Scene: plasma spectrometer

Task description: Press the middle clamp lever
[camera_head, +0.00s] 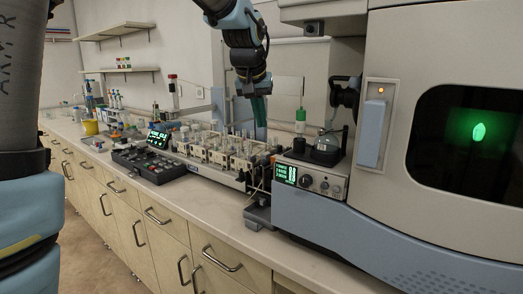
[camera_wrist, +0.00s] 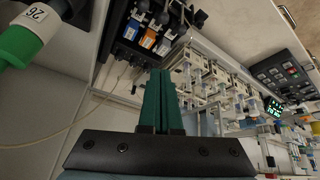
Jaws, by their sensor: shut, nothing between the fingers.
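My gripper (camera_head: 259,120) points down above the rear of the bench, with its green fingers together and empty. In the wrist view the fingers (camera_wrist: 158,75) reach up the middle of the picture. In the head view I cannot make out the separate levers.
A rack unit (camera_head: 215,150) with several clear blocks stands left of the instrument. A black keypad (camera_head: 150,165) lies in front of it. The front counter strip is clear.

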